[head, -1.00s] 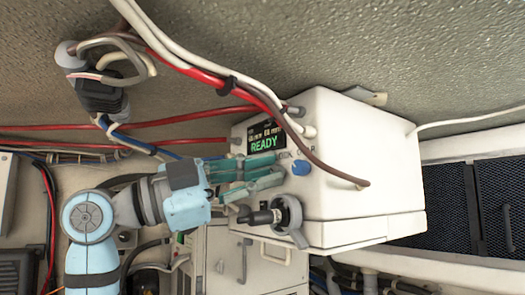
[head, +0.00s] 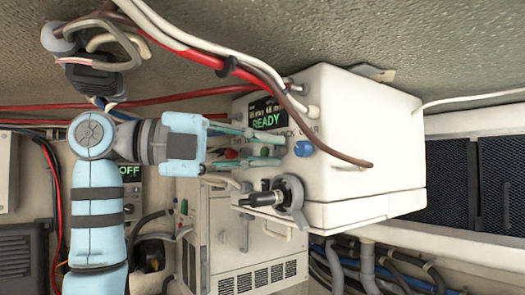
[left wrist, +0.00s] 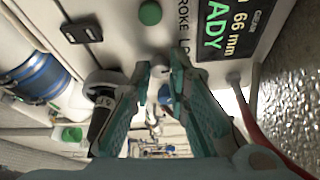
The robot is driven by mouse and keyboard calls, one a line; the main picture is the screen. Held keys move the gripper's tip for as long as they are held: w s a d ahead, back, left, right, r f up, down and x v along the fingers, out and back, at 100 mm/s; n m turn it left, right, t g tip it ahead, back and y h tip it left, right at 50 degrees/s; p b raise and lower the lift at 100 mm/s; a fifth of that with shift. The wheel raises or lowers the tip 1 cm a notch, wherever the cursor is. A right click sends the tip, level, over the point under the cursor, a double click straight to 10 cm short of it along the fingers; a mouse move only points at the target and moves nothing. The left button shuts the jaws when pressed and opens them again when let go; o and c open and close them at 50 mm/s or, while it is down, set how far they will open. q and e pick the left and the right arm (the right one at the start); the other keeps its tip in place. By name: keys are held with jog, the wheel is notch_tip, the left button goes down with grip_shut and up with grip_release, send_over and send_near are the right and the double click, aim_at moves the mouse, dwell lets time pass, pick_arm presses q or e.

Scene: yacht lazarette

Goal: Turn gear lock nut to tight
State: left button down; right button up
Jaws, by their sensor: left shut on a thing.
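The white control box (head: 370,140) has a small screen (head: 267,115) reading READY, with printed labels below it. My left gripper (head: 282,151) reaches in from the left, its teal fingertips at the box front, just left of a blue knob (head: 303,148). In the left wrist view, the fingertips (left wrist: 153,72) close around a small grey piece by the LOCK label. This appears to be the gear lock nut, mostly hidden by the fingers; its turn position cannot be read. The blue knob (left wrist: 165,97) shows beyond them. My right gripper is not in view.
A black-handled lever in a grey ring (head: 285,195) sticks out below the fingers. A brown cable (head: 340,150) and a red cable (head: 190,58) run across the box and above my arm. A green button (left wrist: 150,13) sits on the panel. A vented cabinet (head: 250,255) stands below.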

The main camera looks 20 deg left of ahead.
pick_arm(q)
jog(key=shift+m, duration=0.5)
jog(key=shift+y, duration=0.3)
jog(key=c, duration=1.5)
grip_release()
jog(key=shift+s, duration=0.1)
jog(key=shift+c, duration=0.2)
jog(key=v, duration=1.1)
jog(key=shift+a, duration=0.3)
jog(key=shift+s+r, duration=0.1)
jog(key=shift+s, duration=0.05)
